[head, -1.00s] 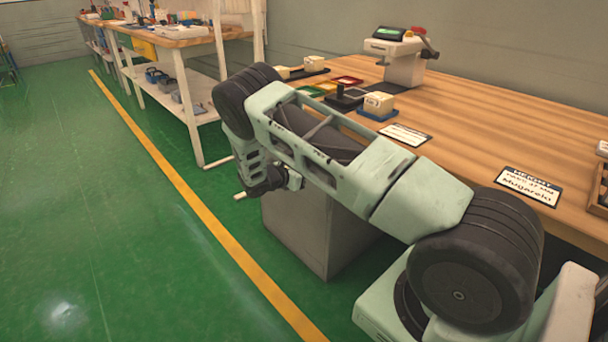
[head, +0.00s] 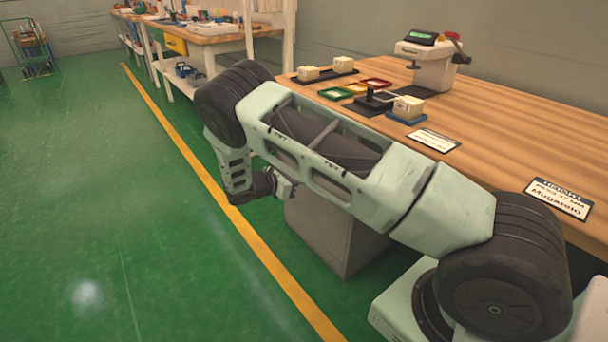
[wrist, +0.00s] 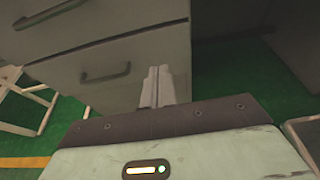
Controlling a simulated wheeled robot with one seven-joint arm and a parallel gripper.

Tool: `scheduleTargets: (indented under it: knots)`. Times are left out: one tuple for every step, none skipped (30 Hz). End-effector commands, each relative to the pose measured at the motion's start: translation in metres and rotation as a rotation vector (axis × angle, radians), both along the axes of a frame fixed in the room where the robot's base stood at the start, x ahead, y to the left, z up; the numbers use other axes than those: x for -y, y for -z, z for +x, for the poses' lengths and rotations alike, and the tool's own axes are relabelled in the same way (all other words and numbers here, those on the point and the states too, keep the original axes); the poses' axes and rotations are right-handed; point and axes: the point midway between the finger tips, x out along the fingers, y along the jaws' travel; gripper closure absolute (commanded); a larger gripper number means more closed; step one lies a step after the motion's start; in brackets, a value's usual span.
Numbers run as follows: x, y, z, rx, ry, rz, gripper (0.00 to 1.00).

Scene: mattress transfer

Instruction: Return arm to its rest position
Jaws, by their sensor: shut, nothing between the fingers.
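My arm reaches from the lower right of the head view to an elbow at the upper middle, then bends down. My gripper (wrist: 158,80) shows in the wrist view with its two pale fingers together and nothing between them. The fingers point toward the front of a grey drawer cabinet (wrist: 100,65); I cannot tell the exact gap. In the head view the cabinet (head: 335,235) stands under the bench edge, partly behind my arm. The fingers are hard to make out there.
The wooden bench (head: 500,125) runs along the right, with a scale-like device (head: 425,65), small blocks, trays and label cards. A second bench (head: 210,38) stands farther back. Open green floor (head: 90,180) lies left of the yellow line (head: 165,115).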

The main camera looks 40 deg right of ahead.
Motion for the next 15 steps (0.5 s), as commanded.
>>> scheduleTargets:
  knots:
    - [-0.002, -0.001, 0.000, 0.000, -0.001, 0.000, 1.00]
    - [-0.003, -0.001, 0.000, 0.000, 0.000, 0.000, 1.00]
    - [-0.004, -0.001, 0.000, 0.000, 0.000, 0.000, 1.00]
    - [-0.004, -0.001, 0.000, 0.000, 0.000, 0.000, 1.00]
    - [-0.004, -0.001, 0.000, 0.000, 0.000, 0.000, 1.00]
    - [-0.004, -0.001, 0.000, 0.000, 0.000, 0.000, 1.00]
    - [-0.004, -0.001, 0.000, 0.000, 0.000, 0.000, 1.00]
    - [-0.004, -0.001, 0.000, 0.001, 0.001, 0.001, 1.00]
    - [-0.007, -0.003, -0.001, 0.006, 0.006, 0.012, 1.00]
    - [-0.009, -0.004, -0.003, 0.012, 0.013, 0.025, 1.00]
    - [-0.013, -0.006, -0.005, 0.021, 0.022, 0.044, 1.00]
    - [-0.020, -0.010, -0.010, 0.038, 0.042, 0.077, 1.00]
    - [-0.028, -0.014, -0.014, 0.054, 0.059, 0.109, 1.00]
    - [-0.037, -0.017, -0.020, 0.070, 0.080, 0.146, 1.00]
    - [-0.050, -0.023, -0.028, 0.097, 0.110, 0.202, 1.00]
